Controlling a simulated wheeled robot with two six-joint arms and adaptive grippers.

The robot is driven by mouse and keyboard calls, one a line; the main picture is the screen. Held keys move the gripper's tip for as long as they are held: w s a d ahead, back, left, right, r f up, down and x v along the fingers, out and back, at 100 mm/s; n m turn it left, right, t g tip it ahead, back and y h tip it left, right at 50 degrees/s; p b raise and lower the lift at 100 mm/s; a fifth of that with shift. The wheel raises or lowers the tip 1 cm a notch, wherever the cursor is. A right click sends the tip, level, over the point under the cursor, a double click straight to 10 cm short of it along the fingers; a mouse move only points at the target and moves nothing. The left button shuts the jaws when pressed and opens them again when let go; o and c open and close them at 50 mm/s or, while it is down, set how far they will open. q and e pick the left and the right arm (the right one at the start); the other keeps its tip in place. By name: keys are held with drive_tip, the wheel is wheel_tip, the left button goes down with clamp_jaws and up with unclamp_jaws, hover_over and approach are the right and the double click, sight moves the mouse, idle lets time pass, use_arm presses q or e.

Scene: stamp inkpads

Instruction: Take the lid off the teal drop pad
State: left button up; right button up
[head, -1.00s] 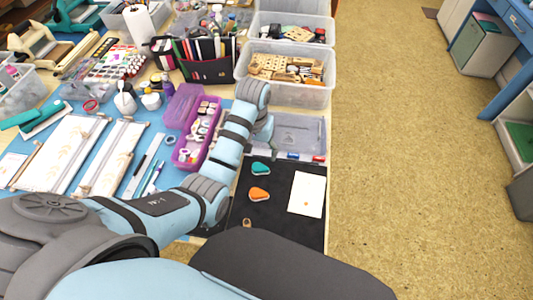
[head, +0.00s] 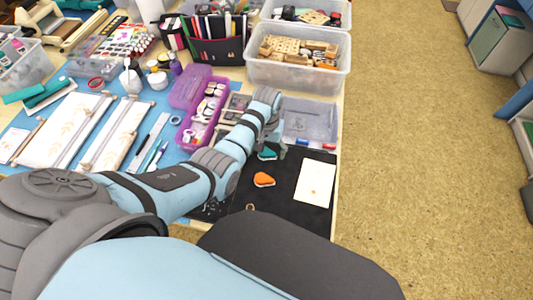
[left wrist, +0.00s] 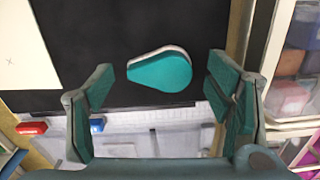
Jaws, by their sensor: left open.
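The teal drop pad (head: 267,154) lies on the black mat (head: 238,198) and is partly covered by my left gripper in the head view. In the left wrist view the teal drop pad (left wrist: 160,72) has a teal drop-shaped top with a pale rim along one edge, its narrow end to the left. My left gripper (left wrist: 155,92) is open and empty, its fingers on either side of the pad and apart from it. In the head view my left gripper (head: 277,144) hangs at the mat's far edge. My right gripper is not in view.
An orange drop pad (head: 264,180) and a white card (head: 315,184) lie on the mat. A clear tray (head: 310,122) is just beyond it. A purple case (head: 190,128) with small items stands to the left. A bin of wooden stamps (head: 298,62) stands behind.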

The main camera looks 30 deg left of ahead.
use_arm(q)
drive_tip(key=shift+r, duration=0.15)
drive_tip(key=c, duration=0.8)
